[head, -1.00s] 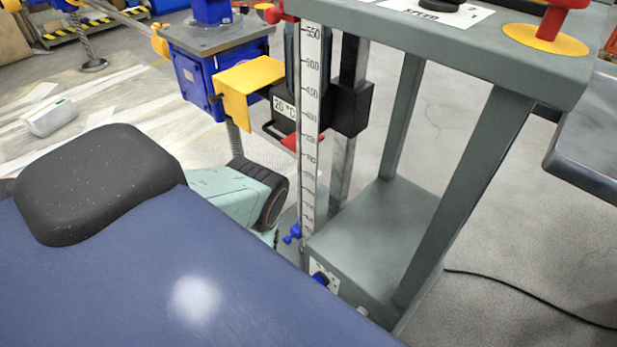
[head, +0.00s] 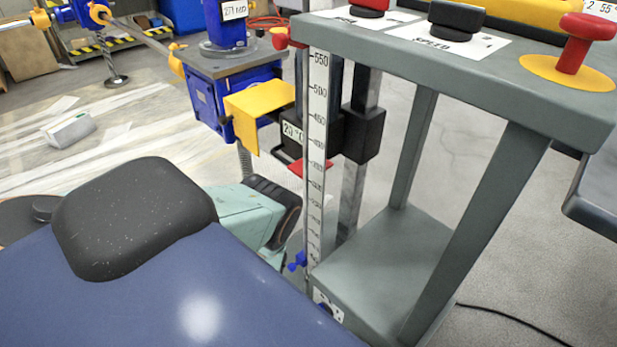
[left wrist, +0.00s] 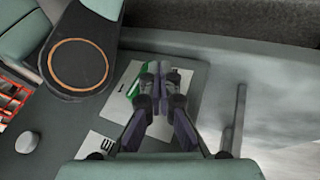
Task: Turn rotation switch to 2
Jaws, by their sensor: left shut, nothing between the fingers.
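In the left wrist view my left gripper (left wrist: 162,82) is shut and empty, its fingertips over a pale label plate (left wrist: 198,90) on a grey-green surface. A green part (left wrist: 134,82) shows beside the fingers; I cannot tell whether they touch it. In the head view a small white panel with a dark dial (head: 326,308) is on the low grey box, partly cut off by the blue surface in front. A black knob (head: 456,18) stands on the SPEED label (head: 440,42) on the bench top. I cannot tell which is the rotation switch. My right gripper is in neither view.
A vertical scale (head: 317,150) and the yellow bracket (head: 256,102) stand left of the grey bench frame (head: 490,190). A red knob (head: 578,45) sits on a yellow disc. A black cable (head: 515,318) lies on the floor.

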